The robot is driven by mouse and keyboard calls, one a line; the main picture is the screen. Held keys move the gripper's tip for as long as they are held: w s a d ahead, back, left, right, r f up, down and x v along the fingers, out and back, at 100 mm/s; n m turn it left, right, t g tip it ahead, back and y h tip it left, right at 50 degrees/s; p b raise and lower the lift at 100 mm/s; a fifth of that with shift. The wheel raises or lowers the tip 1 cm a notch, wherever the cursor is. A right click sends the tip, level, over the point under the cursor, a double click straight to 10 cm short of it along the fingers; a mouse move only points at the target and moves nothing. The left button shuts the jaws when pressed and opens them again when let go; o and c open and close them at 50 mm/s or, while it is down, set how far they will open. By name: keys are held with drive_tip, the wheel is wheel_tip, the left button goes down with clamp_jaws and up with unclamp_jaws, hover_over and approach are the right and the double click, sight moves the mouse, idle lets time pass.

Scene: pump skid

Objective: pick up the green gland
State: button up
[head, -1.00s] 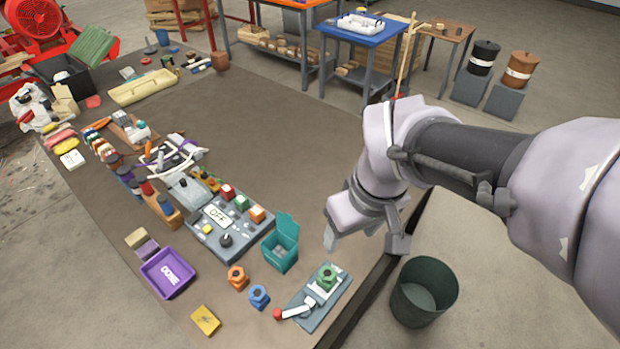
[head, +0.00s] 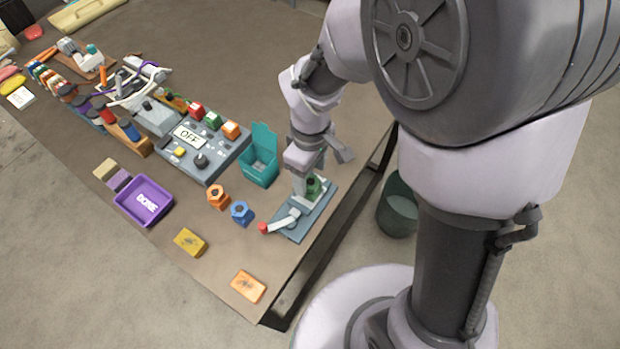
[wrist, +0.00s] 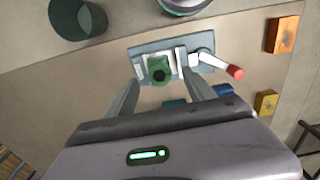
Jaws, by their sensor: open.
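The green gland (wrist: 158,70) sits in a grey clamp fixture (wrist: 136,50) with white jaws, in the wrist view. The fixture's lever with a red knob (wrist: 235,72) points to the right there. In the head view the gland (head: 313,187) is partly hidden behind my gripper, on the fixture (head: 290,234) near the bench edge. My gripper (wrist: 160,92) is open, its two fingers pointing toward the gland, one on either side of its line. I cannot tell whether the fingertips reach down around it. Nothing is held.
A teal open bin (head: 259,165) stands left of the fixture. A blue gland (head: 241,212) and an orange gland (head: 218,197) stand nearby. A purple DONE tray (head: 143,202) lies farther left. A dark bucket (head: 398,212) is on the floor beyond the bench edge.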

sight(311, 182)
wheel_tip(311, 182, down, 4)
drive_tip(key=shift+b, duration=0.9)
drive_tip(key=shift+r, duration=0.1)
drive_tip(key=shift+c, duration=1.1)
clamp_jaws()
drive_tip(key=shift+r, duration=0.1)
